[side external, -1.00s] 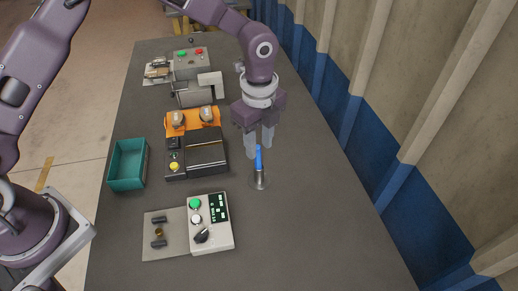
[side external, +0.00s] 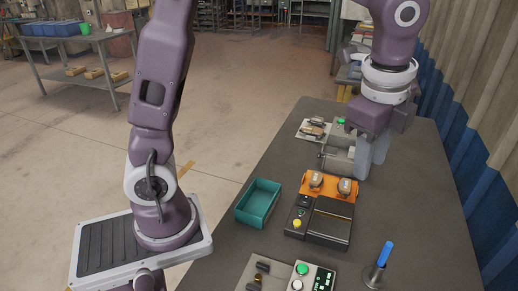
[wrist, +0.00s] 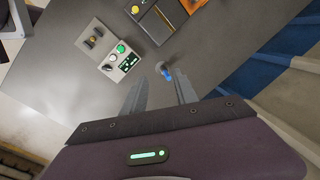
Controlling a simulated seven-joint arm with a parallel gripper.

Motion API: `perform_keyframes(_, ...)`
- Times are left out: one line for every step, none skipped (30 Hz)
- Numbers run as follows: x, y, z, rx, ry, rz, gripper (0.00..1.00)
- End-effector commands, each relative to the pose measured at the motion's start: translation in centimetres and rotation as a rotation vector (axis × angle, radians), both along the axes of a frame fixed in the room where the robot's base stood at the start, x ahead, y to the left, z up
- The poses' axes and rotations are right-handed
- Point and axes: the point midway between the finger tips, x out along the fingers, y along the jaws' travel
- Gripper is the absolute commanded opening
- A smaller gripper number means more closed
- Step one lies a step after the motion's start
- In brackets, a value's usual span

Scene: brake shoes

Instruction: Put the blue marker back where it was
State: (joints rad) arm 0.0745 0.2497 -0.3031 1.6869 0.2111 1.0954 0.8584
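The blue marker (side external: 385,254) stands nearly upright in a small grey round holder (side external: 374,276) on the dark table, at the lower right of the side view. In the wrist view the marker (wrist: 168,75) shows small, beyond the fingertips. My gripper (side external: 371,172) is raised over the table, apart from the marker. Its two fingers are spread with a gap and nothing between them; the wrist view also shows my gripper (wrist: 159,76) empty.
A teal bin (side external: 258,203) sits at the table's left edge. A black and orange fixture with brake shoes (side external: 325,208) is mid-table. A control box with a green button (side external: 303,269) is in front. Table right of the fixture is clear.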

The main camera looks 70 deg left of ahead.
Motion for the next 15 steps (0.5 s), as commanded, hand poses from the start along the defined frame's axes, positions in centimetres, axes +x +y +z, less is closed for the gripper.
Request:
perform_keyframes(-2.7,1.9,2.0,-0.016,-0.06,0.151,0.35)
perform_keyframes(-4.3,3.0,2.8,-0.036,-0.094,0.255,0.35)
perform_keyframes(-6.7,4.4,3.6,-0.072,-0.138,0.399,0.35)
perform_keyframes(-8.5,5.3,4.0,-0.104,-0.171,0.505,0.35)
perform_keyframes(-10.2,6.1,4.2,-0.141,-0.201,0.609,0.35)
perform_keyframes(-12.4,6.9,4.2,-0.195,-0.235,0.741,0.35)
perform_keyframes(-13.9,7.5,4.0,-0.237,-0.257,0.83,0.35)
perform_keyframes(-15.2,7.8,3.8,-0.278,-0.274,0.911,0.35)
perform_keyframes(-16.6,8.2,3.3,-0.33,-0.293,1.005,0.35)
perform_keyframes(-17.5,8.4,3.0,-0.365,-0.303,1.064,0.35)
perform_keyframes(-18.2,8.5,2.7,-0.395,-0.309,1.114,0.35)
perform_keyframes(-19.0,8.6,2.3,-0.428,-0.316,1.164,0.35)
perform_keyframes(-19.3,8.6,2.1,-0.447,-0.32,1.193,0.35)
perform_keyframes(-19.6,8.7,1.9,-0.461,-0.32,1.214,0.35)
perform_keyframes(-19.8,8.7,1.8,-0.472,-0.321,1.23,0.35)
